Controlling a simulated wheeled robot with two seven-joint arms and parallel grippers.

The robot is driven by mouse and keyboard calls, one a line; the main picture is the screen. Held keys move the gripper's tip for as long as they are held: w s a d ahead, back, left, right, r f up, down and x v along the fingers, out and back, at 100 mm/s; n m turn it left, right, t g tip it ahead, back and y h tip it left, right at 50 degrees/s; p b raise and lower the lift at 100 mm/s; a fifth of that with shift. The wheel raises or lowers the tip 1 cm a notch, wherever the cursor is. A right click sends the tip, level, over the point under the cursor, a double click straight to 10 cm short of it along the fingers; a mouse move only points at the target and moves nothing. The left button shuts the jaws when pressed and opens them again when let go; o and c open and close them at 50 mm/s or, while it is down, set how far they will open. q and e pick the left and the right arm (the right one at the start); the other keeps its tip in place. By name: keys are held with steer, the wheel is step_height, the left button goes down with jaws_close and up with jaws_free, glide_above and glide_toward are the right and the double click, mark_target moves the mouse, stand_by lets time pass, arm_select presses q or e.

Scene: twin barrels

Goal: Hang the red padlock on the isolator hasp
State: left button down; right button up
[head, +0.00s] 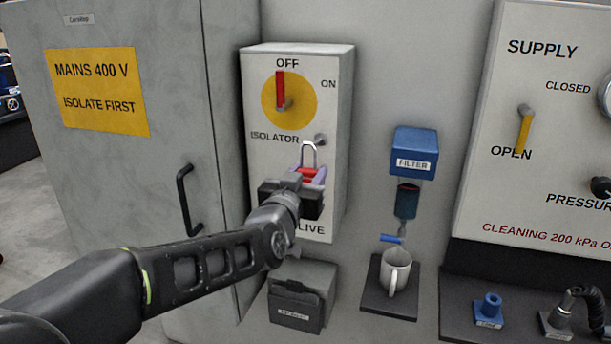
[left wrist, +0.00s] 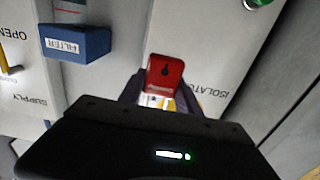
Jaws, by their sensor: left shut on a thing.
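The red padlock (head: 308,174) with its silver shackle pointing up is between the fingers of my left gripper (head: 312,180), in front of the white isolator box. In the left wrist view the padlock's red body (left wrist: 165,73) with a dark keyhole sits between the fingertips of my left gripper (left wrist: 165,95), which is shut on it. The hasp (head: 320,139) appears as a small grey metal piece right of the word ISOLATOR, just above and right of the shackle. I cannot tell whether the shackle touches it. The red isolator handle (head: 281,90) points up at OFF. My right gripper is not in view.
A grey cabinet (head: 120,180) with a black handle stands at the left. A blue filter (head: 415,150) hangs on the wall above a white mug (head: 395,270). A dark box (head: 300,300) is below the isolator. A supply panel (head: 535,130) is at the right.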

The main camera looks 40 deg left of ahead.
mark_target(321, 160)
arm_select(q)
steer(key=shift+p+x, duration=0.3)
steer(key=shift+x, duration=1.15)
steer(key=shift+p+x, duration=0.35)
steer(key=shift+x, duration=0.45)
steer(key=shift+w+a+f+b, duration=0.1)
steer(key=shift+w+f+b, duration=0.1)
steer(key=shift+f+b, duration=0.25)
steer(key=shift+w+a+b, duration=0.1)
steer(key=shift+w+b, duration=0.25)
steer(key=shift+b, duration=0.05)
steer(key=c, duration=0.8)
jaws_free()
steer(key=shift+o, duration=0.2)
steer(key=shift+s, duration=0.1)
